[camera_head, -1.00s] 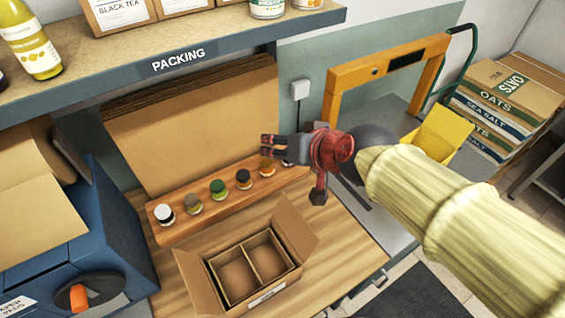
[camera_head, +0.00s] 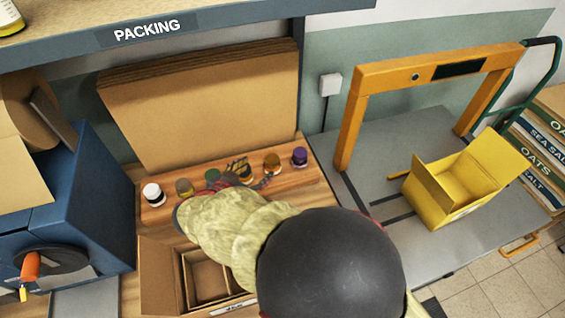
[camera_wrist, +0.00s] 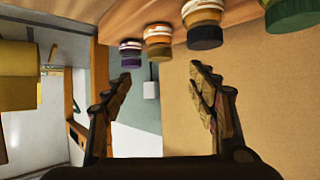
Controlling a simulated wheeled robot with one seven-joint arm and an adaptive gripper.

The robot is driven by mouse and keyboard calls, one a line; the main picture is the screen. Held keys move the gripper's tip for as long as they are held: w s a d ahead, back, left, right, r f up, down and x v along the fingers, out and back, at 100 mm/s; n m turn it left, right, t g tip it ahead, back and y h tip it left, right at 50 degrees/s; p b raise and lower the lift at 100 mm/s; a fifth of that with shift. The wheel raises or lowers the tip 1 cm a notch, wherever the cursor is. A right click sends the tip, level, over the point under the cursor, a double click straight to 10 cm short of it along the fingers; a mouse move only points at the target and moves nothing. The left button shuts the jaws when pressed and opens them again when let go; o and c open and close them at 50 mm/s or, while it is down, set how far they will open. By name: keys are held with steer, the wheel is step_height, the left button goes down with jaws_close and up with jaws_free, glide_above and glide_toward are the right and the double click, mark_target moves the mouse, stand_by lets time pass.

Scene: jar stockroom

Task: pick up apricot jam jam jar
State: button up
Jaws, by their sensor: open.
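Several small jars stand in a row on a wooden riser (camera_head: 320,185) at the back of the bench. Two show orange contents in the wrist view: one with a brown lid (camera_wrist: 158,42) and one with a dark lid (camera_wrist: 205,20). The labels are too small to read, so I cannot tell which is apricot. In the head view the brown-lidded jar (camera_head: 271,162) stands beside a purple-lidded jar (camera_head: 299,156). My gripper (camera_wrist: 150,80) is open and empty, apart from the jars.
An open divided carton (camera_head: 160,275) sits in front of the riser, partly behind my arm. Cardboard sheets (camera_head: 205,100) stand behind the jars, under the PACKING shelf (camera_head: 230,18). An orange frame (camera_head: 352,120) and a yellow box (camera_head: 435,200) are to the right.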

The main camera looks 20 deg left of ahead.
mark_target(271, 160)
steer(key=b+x, duration=0.2)
steer(key=x, duration=0.3)
steer(key=shift+f, duration=0.25)
steer(key=shift+b+x, duration=0.45)
steer(key=shift+x, duration=0.35)
steer(key=b+x, duration=0.3)
steer(key=x, duration=0.2)
steer(key=shift+w+r, duration=0.1)
steer(key=shift+r, duration=0.1)
steer(key=shift+c, duration=1.1)
steer(key=c, duration=1.1)
steer(key=shift+c, duration=0.7)
